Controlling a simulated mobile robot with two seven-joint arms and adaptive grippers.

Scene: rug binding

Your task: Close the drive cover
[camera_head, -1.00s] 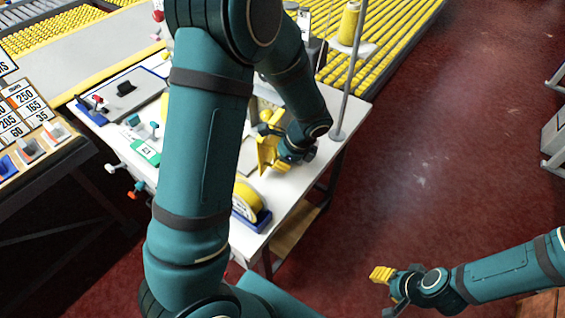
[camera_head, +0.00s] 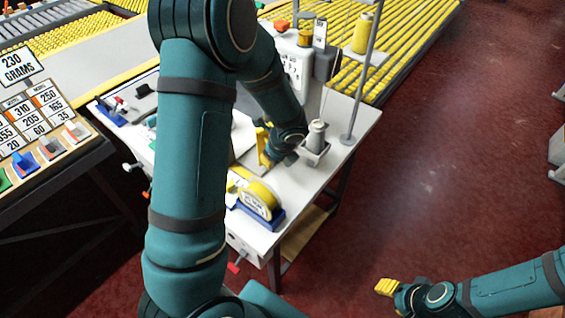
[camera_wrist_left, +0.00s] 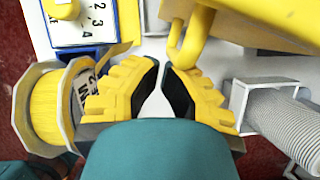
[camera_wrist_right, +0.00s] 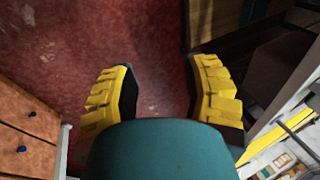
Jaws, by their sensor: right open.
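A yellow panel with a looped handle (camera_wrist_left: 190,38) shows at the top of the left wrist view. It may be the drive cover, but I cannot tell for sure. My left gripper (camera_wrist_left: 160,78) has its yellow fingers apart, with the loop just ahead of and beside the right fingertip; I cannot tell whether they touch. In the head view my left arm hides much of the machine, and a yellow part (camera_head: 263,146) shows beside the wrist. My right gripper (camera_head: 386,287) is off to the right above the floor, open and empty in the right wrist view (camera_wrist_right: 160,75).
The white worktable (camera_head: 345,110) holds a yellow tape reel (camera_head: 260,200) in a blue stand and a grey cone (camera_head: 316,135) in a white holder. A thin post (camera_head: 364,70) rises at its right. A sample board (camera_head: 40,120) stands left.

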